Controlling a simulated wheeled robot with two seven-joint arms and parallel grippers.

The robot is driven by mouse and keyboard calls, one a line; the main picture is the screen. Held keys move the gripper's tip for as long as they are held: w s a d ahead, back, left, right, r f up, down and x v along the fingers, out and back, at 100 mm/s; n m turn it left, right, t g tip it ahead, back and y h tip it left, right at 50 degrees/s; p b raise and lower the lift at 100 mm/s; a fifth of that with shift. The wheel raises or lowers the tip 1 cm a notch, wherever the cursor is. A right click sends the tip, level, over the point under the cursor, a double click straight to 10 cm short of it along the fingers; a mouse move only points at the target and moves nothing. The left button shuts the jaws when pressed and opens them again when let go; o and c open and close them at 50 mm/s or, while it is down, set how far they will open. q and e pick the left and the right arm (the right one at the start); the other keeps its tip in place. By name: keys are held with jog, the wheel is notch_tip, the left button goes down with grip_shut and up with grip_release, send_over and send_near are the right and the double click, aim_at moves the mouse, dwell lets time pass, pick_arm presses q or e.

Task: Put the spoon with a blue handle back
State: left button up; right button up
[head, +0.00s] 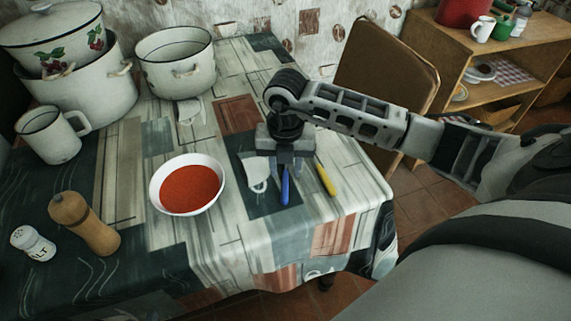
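The spoon with a blue handle (285,188) shows below my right gripper. Only its blue handle is clear; the rest is hidden by the gripper. My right gripper (284,165) points down over the table, right at the upper end of the blue handle. I cannot tell whether its fingers are closed on the handle or just around it, nor whether the spoon touches the cloth. A yellow-handled utensil (326,180) lies just to the right, its upper part hidden. My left gripper is not in view.
A white bowl of red soup (190,187) stands left of the gripper. A pepper mill (86,225), salt shaker (33,243), mug (50,135) and enamel pots (176,65) stand further left. A chair (385,75) and wooden shelf (480,55) are beyond the patterned table (240,240).

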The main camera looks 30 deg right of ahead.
aim_at(286, 172)
jog(key=shift+r, duration=0.2)
notch_tip(286, 172, up, 12)
dwell(0.8)
